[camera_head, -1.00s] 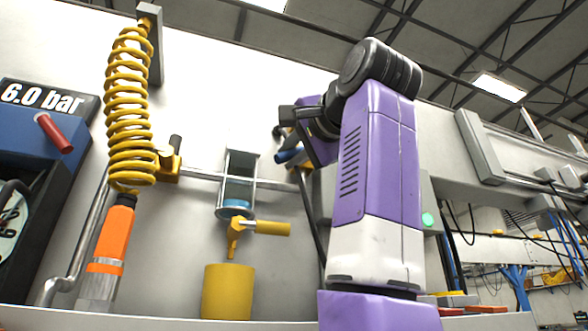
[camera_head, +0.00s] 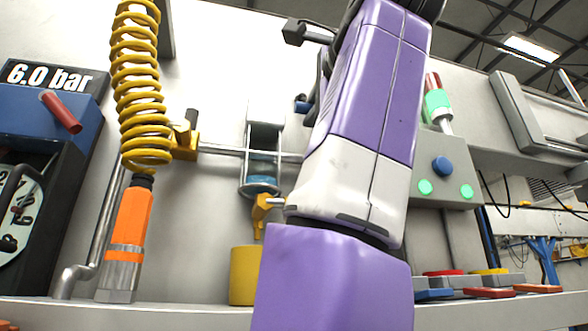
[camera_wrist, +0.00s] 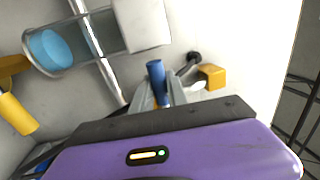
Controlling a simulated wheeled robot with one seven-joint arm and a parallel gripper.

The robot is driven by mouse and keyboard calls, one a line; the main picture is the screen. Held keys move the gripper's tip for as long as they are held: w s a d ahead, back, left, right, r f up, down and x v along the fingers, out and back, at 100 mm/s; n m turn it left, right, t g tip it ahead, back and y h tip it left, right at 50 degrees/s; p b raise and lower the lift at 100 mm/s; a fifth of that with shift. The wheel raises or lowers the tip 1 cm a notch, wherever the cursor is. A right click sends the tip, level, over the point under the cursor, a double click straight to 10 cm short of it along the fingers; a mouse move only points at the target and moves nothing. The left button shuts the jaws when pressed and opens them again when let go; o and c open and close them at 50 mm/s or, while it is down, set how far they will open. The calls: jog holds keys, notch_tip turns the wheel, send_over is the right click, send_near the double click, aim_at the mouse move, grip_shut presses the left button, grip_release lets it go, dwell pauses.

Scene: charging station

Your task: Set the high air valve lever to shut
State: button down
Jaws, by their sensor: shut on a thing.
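The blue lever (camera_wrist: 157,82) of the high air valve shows in the wrist view between my fingers. My gripper (camera_wrist: 160,92) is shut on it. The lever's blue end sticks out past the fingers, and its root is hidden by them. A yellow part (camera_wrist: 212,76) and a dark knob sit just right of the fingers. In the head view a small blue piece (camera_head: 302,104), apparently this lever, shows at the left edge of my purple arm. The arm hides the rest of the valve and my gripper there.
A clear filter bowl (camera_head: 262,160) hangs left of my arm, with a yellow drain valve (camera_head: 264,208) below and a yellow cup (camera_head: 245,275) under it. A coiled yellow hose (camera_head: 140,90) hangs further left. A button box (camera_head: 442,168) is right.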

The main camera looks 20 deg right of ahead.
dwell(0.3)
jog(key=c, duration=1.3)
grip_release()
jog(key=s+f+b, duration=0.1)
jog(key=s+b, duration=0.2)
jog(key=s, duration=0.4)
jog(key=shift+s+f, duration=0.25)
jog(key=shift+s, duration=0.1)
